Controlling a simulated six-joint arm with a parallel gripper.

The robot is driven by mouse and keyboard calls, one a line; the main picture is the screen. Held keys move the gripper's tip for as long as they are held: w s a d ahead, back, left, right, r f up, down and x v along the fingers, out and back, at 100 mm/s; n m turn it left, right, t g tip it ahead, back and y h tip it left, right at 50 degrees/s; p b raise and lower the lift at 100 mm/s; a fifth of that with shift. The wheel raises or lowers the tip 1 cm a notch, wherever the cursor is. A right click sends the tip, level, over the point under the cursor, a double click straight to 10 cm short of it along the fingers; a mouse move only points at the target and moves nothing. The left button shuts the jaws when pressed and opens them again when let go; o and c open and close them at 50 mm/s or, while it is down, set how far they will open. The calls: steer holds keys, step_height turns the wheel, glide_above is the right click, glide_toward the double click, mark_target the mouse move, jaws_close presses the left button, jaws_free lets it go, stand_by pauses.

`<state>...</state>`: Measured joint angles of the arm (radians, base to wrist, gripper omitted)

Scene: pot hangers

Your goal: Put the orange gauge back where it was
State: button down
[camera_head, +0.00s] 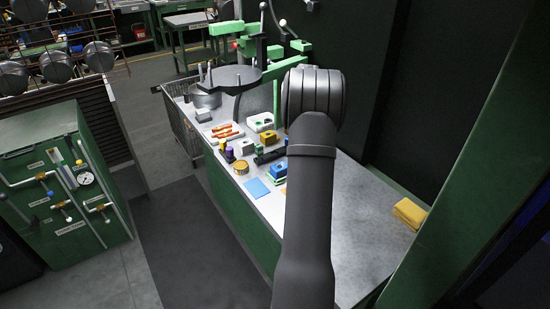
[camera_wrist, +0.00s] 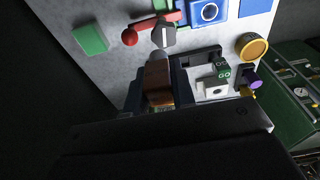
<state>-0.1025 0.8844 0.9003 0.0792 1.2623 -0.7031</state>
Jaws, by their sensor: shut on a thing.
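In the wrist view my gripper (camera_wrist: 157,92) is shut on an orange-brown piece (camera_wrist: 158,76), which appears to be the orange gauge. A grey cylindrical end sticks out of it toward the bench. A dark rack (camera_wrist: 203,54) lies just right of the held piece, with a green block marked GO (camera_wrist: 221,69) beside it. A grey hexagonal knob (camera_wrist: 163,36) with a red lever (camera_wrist: 152,23) is just beyond the held piece. In the head view my arm hides the gripper and the gauge. I cannot tell whether the gauge touches anything.
The metal bench (camera_head: 349,208) also bears a yellow ring-shaped item (camera_head: 241,167), a blue sheet (camera_head: 257,187), a tray of orange-handled tools (camera_head: 226,131) and a yellow cloth (camera_head: 409,212). A green block (camera_wrist: 90,39) lies left in the wrist view. The bench's right half is mostly clear.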

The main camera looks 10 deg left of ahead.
steer(key=w+a+f, duration=0.1)
steer(key=a+f, duration=0.1)
steer(key=a, duration=0.1)
steer(key=w+a+f, duration=0.2)
steer(key=a, duration=0.1)
steer(key=w+a+f, duration=0.1)
steer(key=a+f, duration=0.2)
steer(key=shift+w+a, duration=0.35)
steer(key=shift+w, duration=0.05)
steer(key=shift+f, duration=1.95)
steer(key=shift+f, duration=0.1)
steer(key=shift+f, duration=0.5)
steer(key=c, duration=1.2)
jaws_free()
